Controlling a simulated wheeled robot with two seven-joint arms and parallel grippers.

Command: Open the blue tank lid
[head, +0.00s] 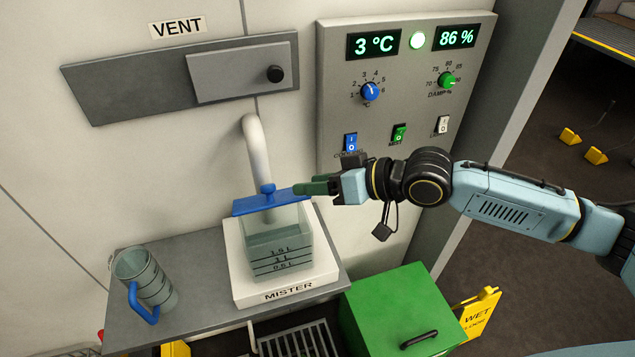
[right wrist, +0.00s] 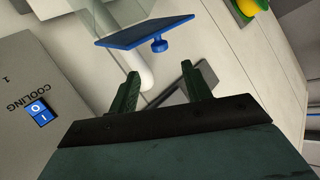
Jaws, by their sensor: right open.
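The clear tank (head: 280,244) with level marks stands on the white mister base (head: 238,278). Its blue lid (head: 246,206), with a blue knob (head: 267,189), is at the tank's top; I cannot tell whether it sits flush. In the right wrist view the lid (right wrist: 150,32) and its knob (right wrist: 159,45) show beyond the fingers. My right gripper (head: 312,187) is at the lid's right end in the head view, with its fingers pointing left. It is open, and nothing shows between the fingers (right wrist: 160,88). My left gripper is out of view.
A white pipe (head: 257,145) rises behind the lid. A mug (head: 150,276) with a blue handle stands left on the grey shelf (head: 200,300). The control panel (head: 408,95) is on the wall behind my right arm. A green box (head: 395,305) is below right.

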